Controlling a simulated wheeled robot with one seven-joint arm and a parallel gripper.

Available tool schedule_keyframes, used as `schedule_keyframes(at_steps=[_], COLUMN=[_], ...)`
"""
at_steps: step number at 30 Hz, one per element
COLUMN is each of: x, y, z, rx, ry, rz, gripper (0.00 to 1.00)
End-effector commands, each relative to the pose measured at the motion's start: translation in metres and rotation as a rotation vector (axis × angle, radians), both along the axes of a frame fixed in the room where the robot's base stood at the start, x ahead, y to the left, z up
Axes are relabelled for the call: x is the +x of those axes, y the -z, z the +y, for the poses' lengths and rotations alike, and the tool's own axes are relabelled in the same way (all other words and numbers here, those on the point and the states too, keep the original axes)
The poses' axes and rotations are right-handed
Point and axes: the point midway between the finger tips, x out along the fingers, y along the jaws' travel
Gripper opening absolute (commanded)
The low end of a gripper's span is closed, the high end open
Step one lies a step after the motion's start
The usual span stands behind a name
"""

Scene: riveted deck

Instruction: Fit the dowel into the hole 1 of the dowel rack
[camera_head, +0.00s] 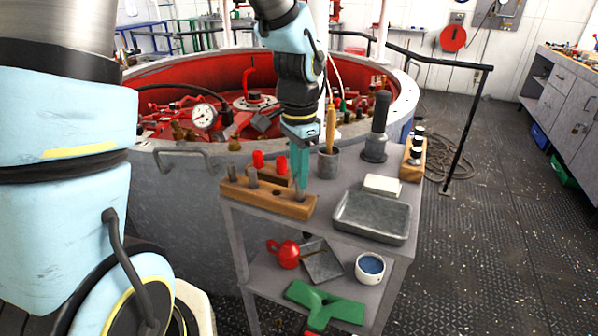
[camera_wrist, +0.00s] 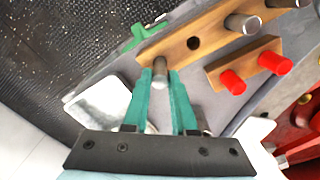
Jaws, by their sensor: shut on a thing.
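The dowel rack (camera_head: 262,199) is a long wooden block near the front left of the grey cart's top; it also shows in the wrist view (camera_wrist: 212,30). Grey dowels stand in it toward its left end in the head view (camera_head: 252,176), and one hole (camera_wrist: 193,43) is empty. My gripper (camera_head: 300,182) points down over the rack's right end, its teal fingers shut on a grey dowel (camera_wrist: 160,76). The dowel is at the rack's end beyond the empty hole. Its lower end is hidden, so I cannot tell whether it is in a hole or just above.
A smaller wooden block with red pegs (camera_wrist: 233,82) stands close behind the rack. A grey cup with a wooden-handled tool (camera_head: 328,163), a metal tray (camera_head: 372,236), a white block (camera_head: 383,185) and a dark cylinder (camera_head: 377,130) occupy the cart top.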

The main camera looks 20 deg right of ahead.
Motion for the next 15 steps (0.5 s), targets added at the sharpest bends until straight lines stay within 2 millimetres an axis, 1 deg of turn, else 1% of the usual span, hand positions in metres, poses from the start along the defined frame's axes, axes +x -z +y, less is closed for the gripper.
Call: schedule_keyframes(at_steps=[15], x=[0.0], y=[0.0094], z=[0.0001], rx=[0.001], ry=[0.0], rz=[0.0], gripper=[0.0])
